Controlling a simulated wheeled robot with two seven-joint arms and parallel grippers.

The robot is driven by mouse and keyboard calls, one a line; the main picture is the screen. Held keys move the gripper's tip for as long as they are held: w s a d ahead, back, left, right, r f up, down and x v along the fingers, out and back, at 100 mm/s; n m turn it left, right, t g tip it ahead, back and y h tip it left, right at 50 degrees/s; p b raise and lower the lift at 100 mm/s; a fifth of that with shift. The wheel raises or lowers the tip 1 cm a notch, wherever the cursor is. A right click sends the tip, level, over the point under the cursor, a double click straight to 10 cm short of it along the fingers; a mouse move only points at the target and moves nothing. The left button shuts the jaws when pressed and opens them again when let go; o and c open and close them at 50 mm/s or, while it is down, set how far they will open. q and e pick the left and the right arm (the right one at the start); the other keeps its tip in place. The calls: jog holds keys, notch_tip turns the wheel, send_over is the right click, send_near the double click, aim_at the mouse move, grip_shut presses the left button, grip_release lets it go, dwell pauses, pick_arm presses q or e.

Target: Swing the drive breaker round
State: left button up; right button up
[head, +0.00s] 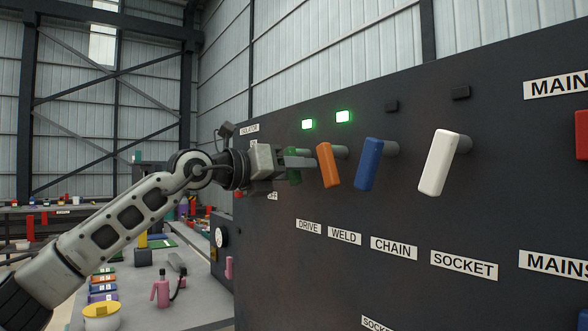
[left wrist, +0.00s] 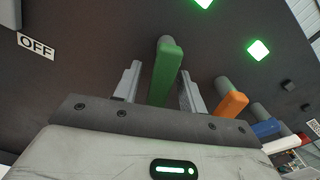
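The drive breaker's green handle (head: 294,178) is the leftmost of a row on the dark panel, above the DRIVE label (head: 308,227). My left gripper (head: 297,160) is at this handle and hides part of it. In the left wrist view the green handle (left wrist: 165,72) stands between the two fingers of my left gripper (left wrist: 158,90). The fingers are apart, one on each side, with a narrow gap visible at the left finger; contact on the right is unclear. My right gripper is not in view.
Orange (head: 328,165), blue (head: 368,164) and white (head: 438,162) handles stick out to the right, the orange one close to my gripper. Two green lamps (head: 307,124) are lit above; two others are dark. A bench (head: 200,300) with several items stands at lower left.

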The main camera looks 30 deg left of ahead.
pick_arm(q)
grip_shut()
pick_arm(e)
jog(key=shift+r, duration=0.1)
pick_arm(q)
jog(key=shift+m, duration=0.3)
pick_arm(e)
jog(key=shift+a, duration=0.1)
pick_arm(q)
jog(key=shift+w+a+f+m, duration=0.15)
jog(key=shift+a+m, duration=0.1)
jog(key=shift+m, duration=0.55)
jog(key=m, duration=0.3)
jog(key=shift+w+a, duration=0.15)
jog(key=shift+a, duration=0.25)
jog(key=shift+w+a+r+m+p, duration=0.1)
jog(key=shift+a+m+p, duration=0.1)
jog(key=shift+m, duration=0.5)
jog(key=shift+a+r+m+p, duration=0.1)
jog(key=shift+a+m+p, duration=0.05)
jog(key=shift+m, duration=0.55)
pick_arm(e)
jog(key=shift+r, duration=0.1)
pick_arm(q)
jog(key=shift+o, duration=0.6)
grip_release()
